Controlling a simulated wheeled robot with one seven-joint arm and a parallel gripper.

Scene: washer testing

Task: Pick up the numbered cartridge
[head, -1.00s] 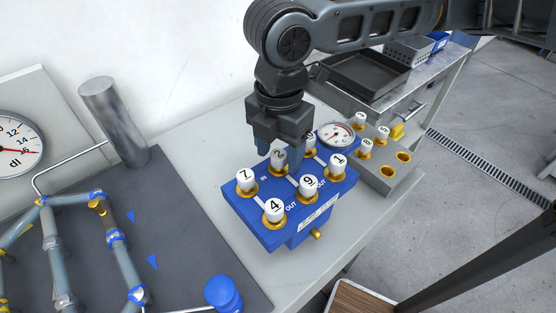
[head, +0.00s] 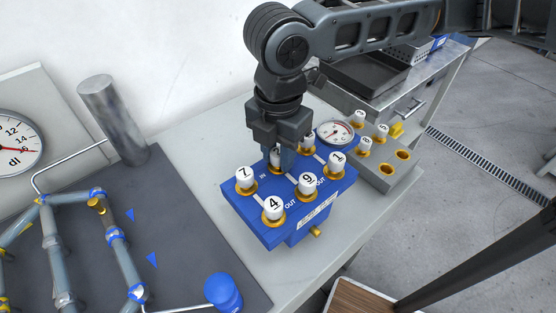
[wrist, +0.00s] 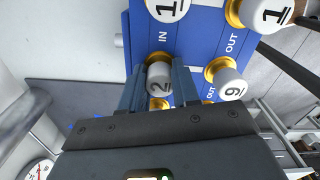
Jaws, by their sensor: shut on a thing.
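The numbered cartridge marked 2 (wrist: 159,80) is a white cylinder on the blue block (wrist: 200,40), at a gold ring. In the wrist view it sits between my two fingers. My gripper (head: 280,158) points down over the block's back row in the head view and is shut on this cartridge. There the cartridge is largely hidden by the fingers. Whether it is still fully seated, I cannot tell. Other white cartridges stand upright in gold rings on the block: 7 (head: 244,177), 4 (head: 274,208), 9 (head: 307,184) and 1 (head: 337,162).
A round gauge (head: 335,132) sits behind the block. A grey holder (head: 376,178) to the right has several cartridges and two empty gold holes. A pipe assembly (head: 115,237) and a metal cylinder (head: 114,120) stand at left.

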